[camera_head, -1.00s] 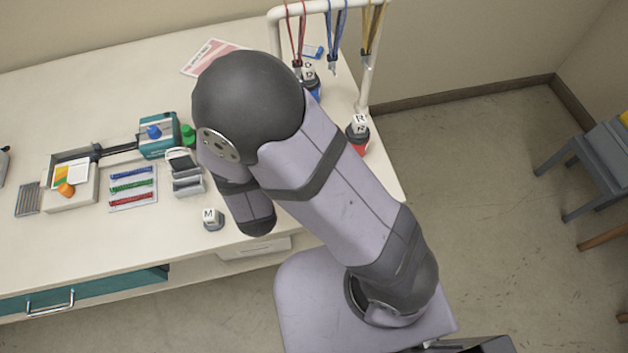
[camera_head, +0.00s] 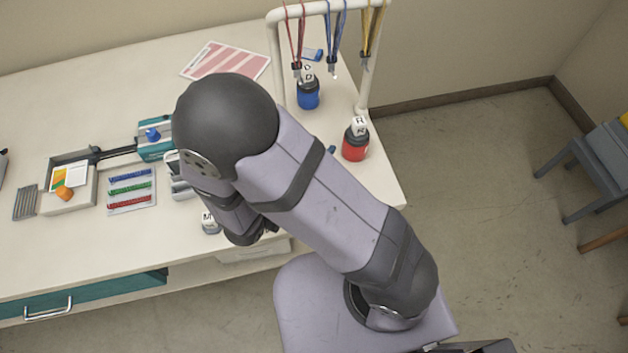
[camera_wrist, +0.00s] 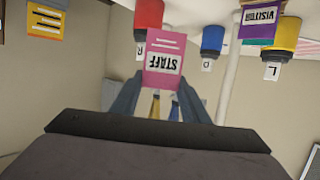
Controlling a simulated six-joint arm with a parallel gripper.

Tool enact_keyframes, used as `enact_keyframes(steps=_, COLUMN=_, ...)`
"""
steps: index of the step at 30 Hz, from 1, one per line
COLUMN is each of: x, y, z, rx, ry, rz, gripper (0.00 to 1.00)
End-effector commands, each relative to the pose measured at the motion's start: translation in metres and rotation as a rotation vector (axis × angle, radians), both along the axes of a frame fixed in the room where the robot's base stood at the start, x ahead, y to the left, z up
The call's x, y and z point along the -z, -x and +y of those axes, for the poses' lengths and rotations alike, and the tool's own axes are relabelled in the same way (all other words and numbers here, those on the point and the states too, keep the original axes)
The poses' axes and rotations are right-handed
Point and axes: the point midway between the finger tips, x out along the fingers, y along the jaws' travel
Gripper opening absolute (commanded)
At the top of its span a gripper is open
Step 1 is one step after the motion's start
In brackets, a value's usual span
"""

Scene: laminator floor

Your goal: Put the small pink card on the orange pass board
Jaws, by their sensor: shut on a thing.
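In the wrist view, which is upside down, my gripper (camera_wrist: 159,82) is shut on a small pink card (camera_wrist: 164,48) with a white panel reading STAFF. The card stands out beyond the fingertips, clear of other things in that view. In the head view, my arm hides the gripper and the card.
The head view shows a blue bottle (camera_head: 308,95), a red bottle (camera_head: 355,147) and a lanyard rack (camera_head: 277,50). A pink-striped sheet (camera_head: 226,62) lies at the back. A tray (camera_head: 78,199) stands left.

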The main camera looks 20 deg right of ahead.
Motion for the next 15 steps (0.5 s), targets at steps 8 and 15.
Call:
enact_keyframes(steps=8, x=0.021, y=0.0, z=0.0, rx=-0.001, ry=0.005, rz=0.004, gripper=0.2)
enact_keyframes(steps=15, x=0.05, y=0.0, z=-0.001, rx=-0.002, ry=0.005, rz=0.003, gripper=0.2)
